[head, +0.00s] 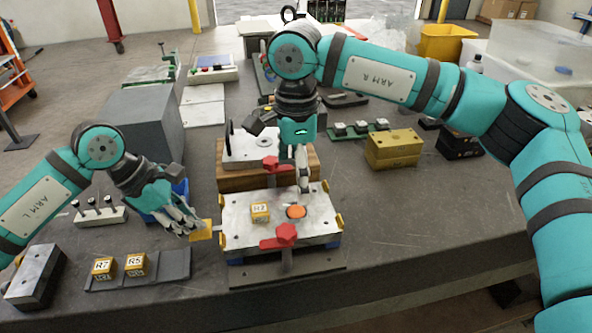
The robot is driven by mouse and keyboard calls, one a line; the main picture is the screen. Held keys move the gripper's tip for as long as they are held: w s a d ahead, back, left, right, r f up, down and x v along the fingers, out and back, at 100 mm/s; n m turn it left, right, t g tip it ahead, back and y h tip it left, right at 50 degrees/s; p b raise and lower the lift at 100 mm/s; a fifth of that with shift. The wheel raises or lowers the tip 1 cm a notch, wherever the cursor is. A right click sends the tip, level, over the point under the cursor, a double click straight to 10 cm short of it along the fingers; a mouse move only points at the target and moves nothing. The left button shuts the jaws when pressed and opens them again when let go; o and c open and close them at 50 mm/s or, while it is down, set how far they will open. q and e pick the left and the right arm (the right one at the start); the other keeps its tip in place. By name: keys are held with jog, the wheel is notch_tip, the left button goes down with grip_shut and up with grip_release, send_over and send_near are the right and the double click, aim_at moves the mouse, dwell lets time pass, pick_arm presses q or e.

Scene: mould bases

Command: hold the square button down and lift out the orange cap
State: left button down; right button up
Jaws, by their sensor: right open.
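The orange cap (296,211) is round and sits in the top of a grey metal mould base (239,232) in the middle of the table. My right gripper (303,188) points down just above and behind the cap; it is open, with no clear contact with the cap. My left gripper (194,231) is left of the mould base. Its fingertips are at a flat yellow square piece (203,230) by the base's left edge; whether they grip it or only touch it is unclear. I cannot tell for sure which part is the square button.
A yellow block marked H2 (260,213) stands on the mould base, between red-handled clamps (286,233) and (271,164). Blocks R7 (103,267) and R5 (135,264) lie on a dark tray (172,264). A gold block (393,149) stands right. The table's front right is clear.

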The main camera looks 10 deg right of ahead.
pick_arm(q)
jog(key=shift+r+p, duration=1.45)
jog(key=shift+r, duration=2)
jog(key=shift+f, duration=0.1)
